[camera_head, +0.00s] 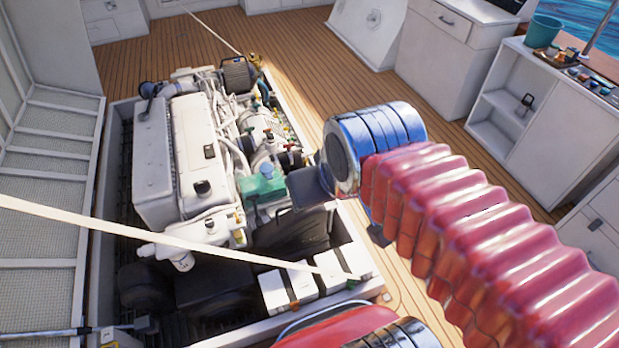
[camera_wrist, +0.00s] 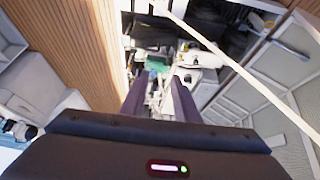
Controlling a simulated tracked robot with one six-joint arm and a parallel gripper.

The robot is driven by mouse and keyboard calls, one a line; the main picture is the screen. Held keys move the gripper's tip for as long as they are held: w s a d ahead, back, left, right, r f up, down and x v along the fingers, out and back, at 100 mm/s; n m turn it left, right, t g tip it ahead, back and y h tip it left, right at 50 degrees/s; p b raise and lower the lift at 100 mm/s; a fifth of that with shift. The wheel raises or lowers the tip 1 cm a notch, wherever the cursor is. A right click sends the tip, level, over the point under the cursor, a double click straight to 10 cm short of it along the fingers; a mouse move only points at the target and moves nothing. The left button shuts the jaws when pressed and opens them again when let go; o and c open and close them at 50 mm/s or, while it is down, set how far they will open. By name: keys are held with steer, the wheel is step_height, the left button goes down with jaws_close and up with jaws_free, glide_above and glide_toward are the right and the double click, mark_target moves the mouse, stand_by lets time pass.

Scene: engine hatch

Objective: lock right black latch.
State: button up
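My gripper (camera_head: 338,212) is above the right edge of the engine hatch in the head view. In the wrist view its two dark fingers (camera_wrist: 160,98) are apart, with nothing held between them. Two white boxes with black straps stand in the hatch's near right corner: a left box (camera_head: 286,289) and a right box (camera_head: 343,264). A small dark fitting (camera_head: 352,284) shows at the hatch edge by the right box. I cannot tell whether it is the right black latch or whether it is locked. My gripper is apart from the boxes.
The white engine (camera_head: 195,150) fills the hatch, with a green part (camera_head: 262,184) on its near right. A pale rope (camera_head: 130,232) crosses over the hatch. A raised lattice panel (camera_head: 45,190) stands at left. White cabinets (camera_head: 540,110) line the right; the wooden deck (camera_head: 290,50) beyond is clear.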

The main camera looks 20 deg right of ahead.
steer(key=w+d+f, duration=0.2)
steer(key=w+f, duration=0.1)
steer(key=w, duration=0.6)
steer(key=w+d+f, duration=0.2)
steer(key=w+f, duration=0.1)
steer(key=w, duration=0.6)
steer(key=w+d+f, duration=0.1)
steer(key=w+f, duration=0.2)
steer(key=w, duration=0.6)
steer(key=w+d+f, duration=0.3)
steer(key=w+f, duration=0.1)
steer(key=f, duration=0.5)
steer(key=w+d+f, duration=0.4)
steer(key=f, duration=0.6)
steer(key=w+d+f+g, duration=0.1)
steer(key=w+d+f, duration=0.3)
steer(key=f, duration=0.6)
steer(key=shift+w+d+f, duration=0.25)
steer(key=shift+w, duration=0.25)
steer(key=shift+f, duration=0.15)
steer(key=shift+x, duration=6.7)
jaws_close()
